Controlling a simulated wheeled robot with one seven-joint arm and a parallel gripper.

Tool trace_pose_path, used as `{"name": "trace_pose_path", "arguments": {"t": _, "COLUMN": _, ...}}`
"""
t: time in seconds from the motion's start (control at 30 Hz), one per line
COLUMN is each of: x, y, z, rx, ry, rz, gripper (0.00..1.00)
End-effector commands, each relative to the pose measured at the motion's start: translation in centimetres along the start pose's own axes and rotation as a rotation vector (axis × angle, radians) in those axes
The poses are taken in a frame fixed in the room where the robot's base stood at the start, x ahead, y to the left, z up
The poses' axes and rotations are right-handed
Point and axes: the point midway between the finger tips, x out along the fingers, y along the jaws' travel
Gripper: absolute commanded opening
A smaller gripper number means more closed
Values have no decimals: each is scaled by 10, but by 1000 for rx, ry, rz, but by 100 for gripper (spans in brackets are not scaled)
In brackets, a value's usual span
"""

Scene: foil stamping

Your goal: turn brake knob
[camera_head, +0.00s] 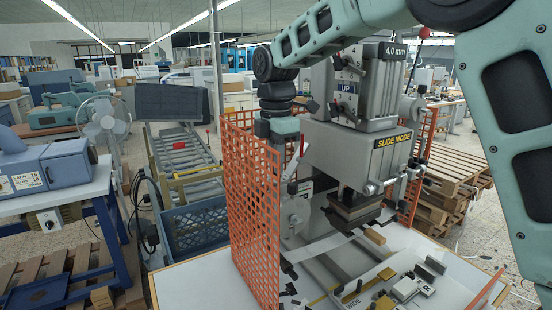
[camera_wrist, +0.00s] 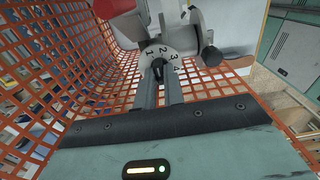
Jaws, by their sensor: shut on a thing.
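In the wrist view a pale dial plate (camera_wrist: 171,54) with the numbers 1 to 4 sits on the machine. A small dark knob (camera_wrist: 158,67) is at its middle, and I take it for the brake knob. My gripper (camera_wrist: 160,75) is shut on the knob, with its two grey fingers on either side. The fingers hide much of the knob, so I cannot tell which number it points to.
The orange mesh guard (camera_head: 251,205) stands close beside my gripper and surrounds it in the wrist view (camera_wrist: 60,75). The stamping machine (camera_head: 357,150) is to the right. A red part (camera_wrist: 113,7) lies near the fingers. A blue crate (camera_head: 196,226) stands left of the table.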

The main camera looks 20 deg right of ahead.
Motion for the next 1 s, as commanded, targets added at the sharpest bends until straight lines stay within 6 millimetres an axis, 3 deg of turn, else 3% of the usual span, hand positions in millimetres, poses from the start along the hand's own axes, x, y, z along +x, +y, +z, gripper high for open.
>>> {"name": "trace_pose_path", "arguments": {"t": 0.5, "x": -1, "y": 1, "z": 1, "rx": 337, "ry": -1, "rz": 3, "gripper": 0}}
{"name": "trace_pose_path", "arguments": {"t": 1.0, "x": -1, "y": 1, "z": 1, "rx": 402, "ry": 0, "rz": 4, "gripper": 0}}
